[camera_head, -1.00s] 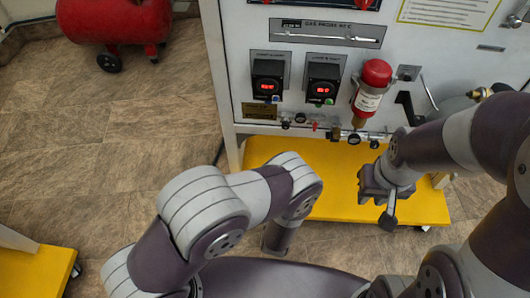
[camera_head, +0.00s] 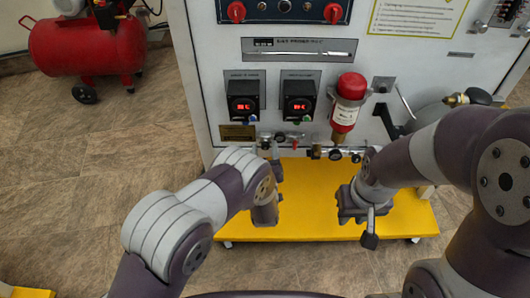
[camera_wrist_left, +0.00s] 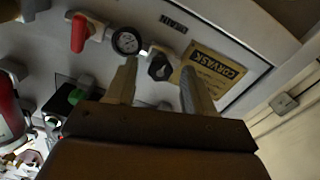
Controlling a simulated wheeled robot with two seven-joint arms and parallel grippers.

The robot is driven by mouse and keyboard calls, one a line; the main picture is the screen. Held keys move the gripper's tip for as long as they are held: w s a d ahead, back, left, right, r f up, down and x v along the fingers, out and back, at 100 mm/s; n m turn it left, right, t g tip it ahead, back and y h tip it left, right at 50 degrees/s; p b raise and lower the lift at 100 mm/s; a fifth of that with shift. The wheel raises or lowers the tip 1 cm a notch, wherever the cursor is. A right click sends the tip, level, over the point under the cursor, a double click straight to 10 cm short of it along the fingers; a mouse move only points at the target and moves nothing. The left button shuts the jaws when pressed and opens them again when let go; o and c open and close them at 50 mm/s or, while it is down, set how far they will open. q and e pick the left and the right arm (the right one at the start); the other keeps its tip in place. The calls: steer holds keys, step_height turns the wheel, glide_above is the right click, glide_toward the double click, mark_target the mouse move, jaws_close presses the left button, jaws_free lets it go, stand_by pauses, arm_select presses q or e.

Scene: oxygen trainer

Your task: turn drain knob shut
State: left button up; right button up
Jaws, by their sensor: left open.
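A small black knob (camera_wrist_left: 159,68), likely the drain knob, is on the panel beside a yellow label in the left wrist view. It shows between and just beyond the fingertips of my left gripper (camera_wrist_left: 160,82), which is open with nothing between its fingers. In the head view the knob (camera_head: 265,142) is small, and my left gripper (camera_head: 277,162) reaches up to the panel's lower edge just below it. Contact with the knob cannot be told. My right gripper (camera_head: 368,222) hangs in front of the yellow base, far from the knob; its jaws are unclear.
Next to the knob are a round gauge (camera_wrist_left: 126,41) and a red handle (camera_wrist_left: 80,33). A red-and-white cylinder (camera_head: 346,108) and two black display units (camera_head: 243,98) are on the panel above. A yellow base (camera_head: 310,222) lies below. A red tank (camera_head: 85,45) stands far left.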

arm_select(q)
jaws_close()
